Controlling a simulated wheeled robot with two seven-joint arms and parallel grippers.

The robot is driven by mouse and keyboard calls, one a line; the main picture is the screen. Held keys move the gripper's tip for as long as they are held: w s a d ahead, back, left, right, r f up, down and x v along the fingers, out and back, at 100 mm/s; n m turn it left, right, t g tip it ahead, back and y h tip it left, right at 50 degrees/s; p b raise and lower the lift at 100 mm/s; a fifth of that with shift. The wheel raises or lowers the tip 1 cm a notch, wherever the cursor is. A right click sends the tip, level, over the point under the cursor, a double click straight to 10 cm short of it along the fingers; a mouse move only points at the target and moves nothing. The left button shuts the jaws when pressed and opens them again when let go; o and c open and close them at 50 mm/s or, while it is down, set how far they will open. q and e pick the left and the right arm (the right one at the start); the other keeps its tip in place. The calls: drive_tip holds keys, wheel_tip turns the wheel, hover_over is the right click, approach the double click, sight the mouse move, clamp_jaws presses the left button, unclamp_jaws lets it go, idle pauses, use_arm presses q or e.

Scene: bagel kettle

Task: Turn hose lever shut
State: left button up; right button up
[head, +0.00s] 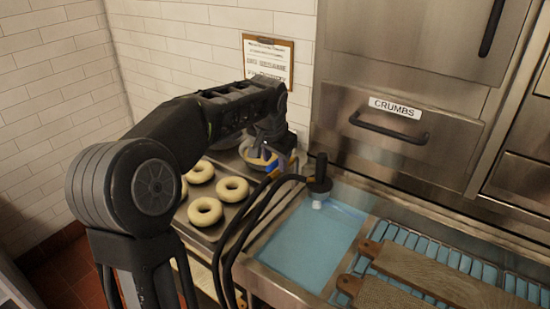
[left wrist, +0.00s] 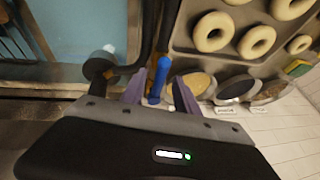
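The blue hose lever (left wrist: 160,78) stands up between the two purple fingers of my left gripper (left wrist: 157,92) in the left wrist view. The fingers are apart, with gaps beside the lever. In the head view the lever (head: 271,167) is a small blue piece beside the black hose (head: 255,215), below my left gripper (head: 282,162). The black nozzle (head: 319,183) with a white tip is over the blue water basin (head: 312,245); it also shows in the left wrist view (left wrist: 98,69). My right gripper is not in view.
A tray with several pale bagels (head: 205,211) lies left of the basin. Bowls (left wrist: 236,88) with toppings stand along the wall. Wooden paddles (head: 430,275) lie over a rack at the right. A crumbs drawer (head: 388,130) is behind the basin.

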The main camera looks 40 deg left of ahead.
use_arm(q)
clamp_jaws()
idle(1.3)
